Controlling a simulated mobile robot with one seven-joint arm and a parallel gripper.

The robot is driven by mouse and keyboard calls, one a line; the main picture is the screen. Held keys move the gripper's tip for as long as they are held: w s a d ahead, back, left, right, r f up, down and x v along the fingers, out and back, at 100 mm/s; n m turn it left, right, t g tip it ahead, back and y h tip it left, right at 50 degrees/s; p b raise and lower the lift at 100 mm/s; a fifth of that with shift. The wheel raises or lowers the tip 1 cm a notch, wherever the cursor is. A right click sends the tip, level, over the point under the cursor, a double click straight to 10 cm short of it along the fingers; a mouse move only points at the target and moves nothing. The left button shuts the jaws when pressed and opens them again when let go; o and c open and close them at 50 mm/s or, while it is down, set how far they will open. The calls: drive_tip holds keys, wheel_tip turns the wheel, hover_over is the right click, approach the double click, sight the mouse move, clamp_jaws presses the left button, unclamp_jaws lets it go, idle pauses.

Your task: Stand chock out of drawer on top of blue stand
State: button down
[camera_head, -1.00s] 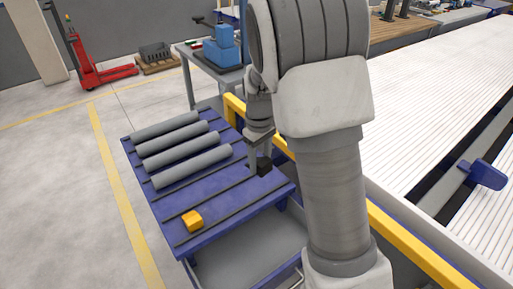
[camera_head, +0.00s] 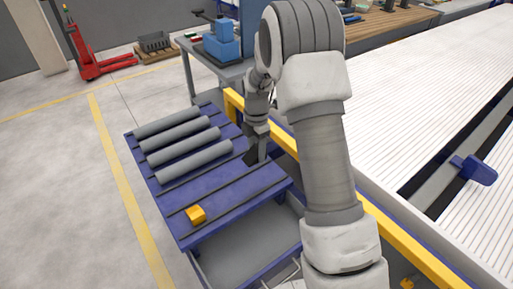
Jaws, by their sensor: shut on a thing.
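The blue stand (camera_head: 240,190) is a flat-topped table with dark strips across it. A yellow-orange chock (camera_head: 195,214) rests on its top near the front left corner, clear of my gripper. My gripper (camera_head: 254,156) is at the stand's right edge, just at or above the top. It is shut on a small dark piece (camera_head: 250,158), mostly hidden by the fingers; I cannot tell its shape or whether it touches the stand. The drawer (camera_head: 245,247) under the stand is pulled open, and the part of its grey floor that shows is bare.
Several grey pipes (camera_head: 180,147) lie side by side on the stand's back half. A yellow rail (camera_head: 390,230) runs close along the right, beside a white slatted surface (camera_head: 420,90). A table with a blue machine (camera_head: 222,45) stands behind. The stand's front middle is clear.

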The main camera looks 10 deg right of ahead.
drive_tip(key=shift+f+b, duration=3.4)
drive_tip(key=shift+f, duration=1.9)
drive_tip(key=shift+c, duration=0.7)
unclamp_jaws()
drive_tip(key=shift+r, duration=0.1)
